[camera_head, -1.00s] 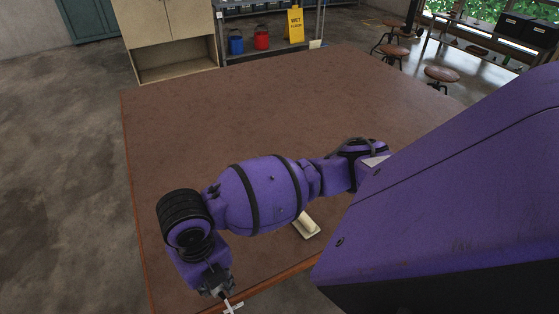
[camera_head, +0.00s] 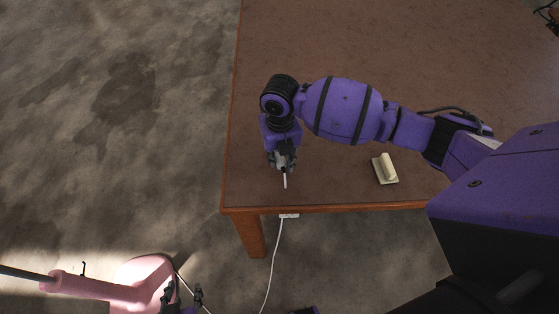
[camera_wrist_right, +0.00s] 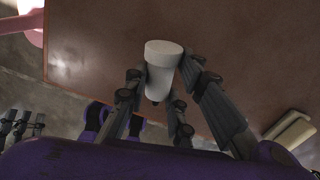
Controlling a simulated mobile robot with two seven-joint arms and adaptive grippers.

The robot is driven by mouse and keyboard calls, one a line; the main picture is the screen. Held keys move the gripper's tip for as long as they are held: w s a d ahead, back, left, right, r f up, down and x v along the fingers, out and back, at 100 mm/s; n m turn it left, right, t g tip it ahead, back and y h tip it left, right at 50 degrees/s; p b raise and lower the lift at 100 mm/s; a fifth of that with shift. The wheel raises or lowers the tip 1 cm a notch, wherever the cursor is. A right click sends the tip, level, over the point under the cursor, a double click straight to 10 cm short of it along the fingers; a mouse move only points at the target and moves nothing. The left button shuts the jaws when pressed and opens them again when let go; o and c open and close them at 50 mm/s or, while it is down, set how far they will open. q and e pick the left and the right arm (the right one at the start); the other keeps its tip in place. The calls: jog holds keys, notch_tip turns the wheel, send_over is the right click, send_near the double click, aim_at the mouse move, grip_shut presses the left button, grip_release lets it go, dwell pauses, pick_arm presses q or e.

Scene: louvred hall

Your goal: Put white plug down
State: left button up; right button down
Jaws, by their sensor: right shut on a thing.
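My right gripper (camera_head: 284,167) is over the near left corner of the brown table. It is shut on the white plug, a pale cylinder (camera_wrist_right: 163,68) between the fingers in the right wrist view. In the head view a thin white part of it (camera_head: 285,182) sticks out past the fingertips. I cannot tell whether it touches the tabletop (camera_head: 330,185). My left gripper (camera_head: 184,296) is low at the bottom left, off the table, with its fingers apart and nothing visible between them.
A cream block with a raised bar (camera_head: 385,170) lies on the table to the right. A white socket piece (camera_head: 289,215) is at the table's front edge, with a white cord (camera_head: 273,265) hanging down. A pink object (camera_head: 140,280) stands at lower left. Tabletop beyond my right arm is clear.

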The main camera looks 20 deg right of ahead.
aim_at(280, 163)
jog(key=shift+w+f, duration=0.4)
jog(key=shift+f, duration=0.15)
notch_tip(280, 163, down, 2)
jog(key=shift+f, duration=0.2)
pick_arm(q)
jog(key=shift+s, duration=0.1)
pick_arm(e)
jog(key=shift+f, duration=0.1)
pick_arm(q)
jog(key=shift+s+f, duration=0.1)
pick_arm(e)
jog(key=shift+d+f, duration=0.1)
jog(key=shift+f, duration=0.15)
jog(key=c, duration=1.5)
grip_release()
pick_arm(q)
jog(key=shift+s+a+f, duration=0.1)
jog(key=shift+s+a, duration=0.15)
jog(key=shift+w, duration=0.1)
